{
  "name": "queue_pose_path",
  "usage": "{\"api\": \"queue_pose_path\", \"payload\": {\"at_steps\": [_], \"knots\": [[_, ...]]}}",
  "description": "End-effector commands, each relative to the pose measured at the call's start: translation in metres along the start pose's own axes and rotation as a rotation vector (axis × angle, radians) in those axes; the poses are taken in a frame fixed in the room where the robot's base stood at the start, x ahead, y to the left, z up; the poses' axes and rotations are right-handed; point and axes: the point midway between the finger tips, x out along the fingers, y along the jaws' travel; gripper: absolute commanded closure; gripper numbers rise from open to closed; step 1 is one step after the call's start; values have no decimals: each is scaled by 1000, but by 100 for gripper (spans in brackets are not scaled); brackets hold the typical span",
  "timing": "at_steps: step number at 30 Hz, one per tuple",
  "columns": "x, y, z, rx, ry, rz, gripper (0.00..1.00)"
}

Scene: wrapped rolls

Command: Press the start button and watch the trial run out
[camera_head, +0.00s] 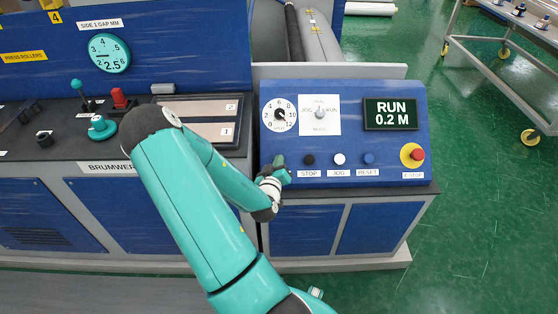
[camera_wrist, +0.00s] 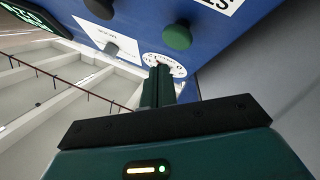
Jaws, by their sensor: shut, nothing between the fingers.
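The control panel (camera_head: 345,103) is blue, and its display (camera_head: 391,113) reads RUN 0.2 M. A green button (camera_wrist: 177,37) shows uncovered in the wrist view, with the shut fingers beside it. In the head view its place is at the left end of the button row, where my gripper (camera_head: 281,174) partly covers it and its label. My gripper's fingers are together and empty in the wrist view (camera_wrist: 160,72). I cannot tell contact with the panel. To the right are the black STOP (camera_head: 309,159), white JOG (camera_head: 340,159) and blue RESET (camera_head: 369,158) buttons.
A red emergency stop (camera_head: 417,154) on a yellow base sits at the panel's right. A speed dial (camera_head: 279,114) and a selector knob (camera_head: 320,114) are above the buttons. A wheeled table (camera_head: 505,43) stands at the right. Green floor between is clear.

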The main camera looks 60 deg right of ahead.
Motion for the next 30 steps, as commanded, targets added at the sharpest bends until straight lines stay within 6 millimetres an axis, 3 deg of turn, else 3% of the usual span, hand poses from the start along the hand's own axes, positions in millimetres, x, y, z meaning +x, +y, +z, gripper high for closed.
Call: {"api": "queue_pose_path", "payload": {"at_steps": [11, 30], "knots": [[-22, 16, -16, 0, 0, 0, 100], [-23, 16, -16, 0, 0, 0, 100]]}}
